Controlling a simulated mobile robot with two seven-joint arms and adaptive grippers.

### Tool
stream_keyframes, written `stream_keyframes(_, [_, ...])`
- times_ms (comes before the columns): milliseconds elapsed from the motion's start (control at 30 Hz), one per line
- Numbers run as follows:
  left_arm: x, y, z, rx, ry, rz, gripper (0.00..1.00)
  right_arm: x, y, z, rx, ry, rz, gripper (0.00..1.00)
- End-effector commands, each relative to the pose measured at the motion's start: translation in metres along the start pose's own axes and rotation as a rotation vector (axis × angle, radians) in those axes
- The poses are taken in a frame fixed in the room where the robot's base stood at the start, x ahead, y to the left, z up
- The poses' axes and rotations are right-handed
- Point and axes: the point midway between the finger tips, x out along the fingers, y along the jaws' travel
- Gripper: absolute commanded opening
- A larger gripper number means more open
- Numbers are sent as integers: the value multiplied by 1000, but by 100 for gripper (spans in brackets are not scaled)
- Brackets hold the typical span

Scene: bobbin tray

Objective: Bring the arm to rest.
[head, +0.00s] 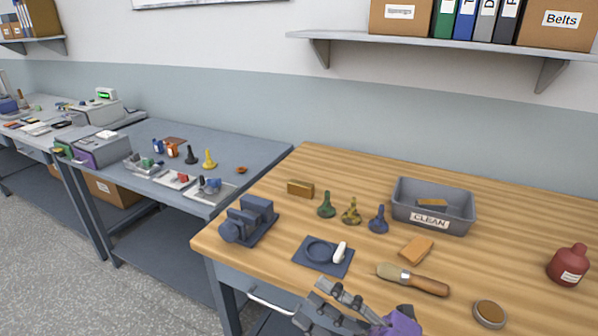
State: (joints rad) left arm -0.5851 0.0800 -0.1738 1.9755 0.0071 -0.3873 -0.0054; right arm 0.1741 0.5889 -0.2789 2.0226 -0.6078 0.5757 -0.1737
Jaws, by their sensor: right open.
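My right gripper (322,298) comes in from the bottom edge, over the front edge of the wooden bench (510,215). Its grey fingers are apart with nothing visible between them. A purple part of my right arm shows behind them. A brush (412,279) with a wooden handle lies to the right, beyond the gripper. My left gripper is not in view.
A grey bin (400,205) labelled CLEAN holds a brown block. A dark blue vise-like device (250,220), an orange block (416,248), a round tin (489,314) and a red bottle (568,265) also stand on the bench.

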Motion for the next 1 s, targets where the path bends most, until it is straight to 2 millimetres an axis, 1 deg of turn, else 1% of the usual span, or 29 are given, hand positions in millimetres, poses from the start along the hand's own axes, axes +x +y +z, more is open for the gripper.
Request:
stream_keyframes(33, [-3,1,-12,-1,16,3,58,-19,-9,17,128,-164,29,45])
stream_keyframes(67, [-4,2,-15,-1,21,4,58,-34,-19,28,208,-264,42,45])
stream_keyframes(100, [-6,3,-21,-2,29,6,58,-56,-33,41,314,-396,60,45])
stream_keyframes(167, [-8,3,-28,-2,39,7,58,-92,-59,54,464,-583,80,45])
stream_keyframes(200, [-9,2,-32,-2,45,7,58,-117,-78,58,555,-695,90,45])
stream_keyframes(233, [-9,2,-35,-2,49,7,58,-136,-92,58,621,-776,96,45])
stream_keyframes(267, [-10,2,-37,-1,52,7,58,-154,-106,57,684,-852,103,45])
stream_keyframes(300, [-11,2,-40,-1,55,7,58,-179,-124,53,766,-951,110,45])
stream_keyframes(367, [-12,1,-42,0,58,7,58,-214,-152,40,885,-1091,121,45])
stream_keyframes(400, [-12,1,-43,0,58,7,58,-235,-169,29,959,-1176,127,45])
stream_keyframes(467, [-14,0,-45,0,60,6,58,-264,-192,10,1061,-1292,135,45])
stream_keyframes(500, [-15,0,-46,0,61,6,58,-280,-206,-3,1122,-1358,140,45])
stream_keyframes(600, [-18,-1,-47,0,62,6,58,-311,-232,-35,1245,-1491,150,45])
stream_keyframes(700, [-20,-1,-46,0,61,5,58,-329,-248,-58,1324,-1572,154,45])
stream_keyframes(1000, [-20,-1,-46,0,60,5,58,-330,-249,-59,1329,-1578,155,45])
